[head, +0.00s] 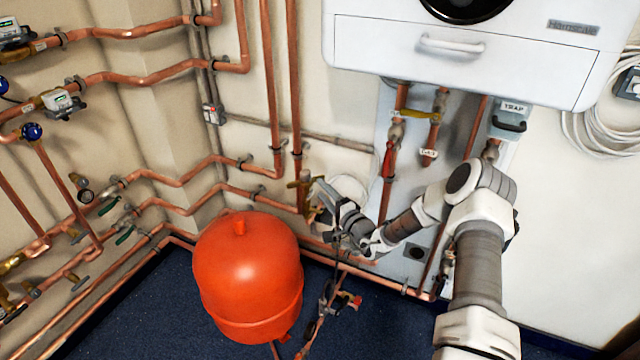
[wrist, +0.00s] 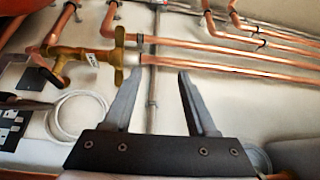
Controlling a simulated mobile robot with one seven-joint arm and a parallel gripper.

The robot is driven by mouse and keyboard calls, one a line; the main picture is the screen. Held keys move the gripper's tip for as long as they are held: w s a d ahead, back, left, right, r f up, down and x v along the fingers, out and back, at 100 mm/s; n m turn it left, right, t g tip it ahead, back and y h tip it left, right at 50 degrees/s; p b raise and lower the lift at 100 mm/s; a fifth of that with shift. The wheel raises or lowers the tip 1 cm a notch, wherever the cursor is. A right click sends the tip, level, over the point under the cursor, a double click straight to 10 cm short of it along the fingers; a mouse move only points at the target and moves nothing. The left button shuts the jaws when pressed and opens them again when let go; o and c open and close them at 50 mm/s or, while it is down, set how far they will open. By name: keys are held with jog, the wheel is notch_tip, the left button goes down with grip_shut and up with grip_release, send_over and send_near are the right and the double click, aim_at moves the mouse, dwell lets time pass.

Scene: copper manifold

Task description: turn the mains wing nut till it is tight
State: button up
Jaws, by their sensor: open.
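A brass valve body (wrist: 72,52) with a small white tag (wrist: 92,60) is at the upper left of the wrist view. A brass piece like a wing nut (wrist: 120,52) stands at its right end, but I cannot read the tag to confirm it is the mains one. In the head view the brass fitting (head: 304,190) is on the copper pipes behind the red vessel, partly hidden by my gripper (head: 322,204). My gripper also shows in the wrist view (wrist: 158,75), open and empty. The brass piece is beyond and left of its left fingertip.
A red vessel (head: 246,275) stands close left of my gripper. A white boiler (head: 460,50) hangs above my arm. Copper pipes (wrist: 230,66) run along the wall behind the jaws. A coiled white cable (wrist: 88,112) is at left. Blue floor (head: 140,310) is clear at front left.

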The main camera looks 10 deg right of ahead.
jog(key=d+f+m+h, duration=0.3)
jog(key=d+f+h, duration=0.1)
jog(key=f, duration=0.3)
jog(key=shift+t, duration=0.4)
jog(key=shift+d+f+b+x, duration=0.2)
jog(key=shift+b+x, duration=1.15)
jog(key=shift+x, duration=1.6)
jog(key=shift+d+f+b+x, duration=0.15)
jog(key=shift+b+x, duration=1.15)
jog(key=shift+x, duration=1.6)
jog(key=shift+d+f+b+x, duration=0.2)
jog(key=shift+b+x, duration=1.15)
jog(key=shift+x, duration=1.6)
grip_shut()
jog(key=shift+w+r, duration=0.1)
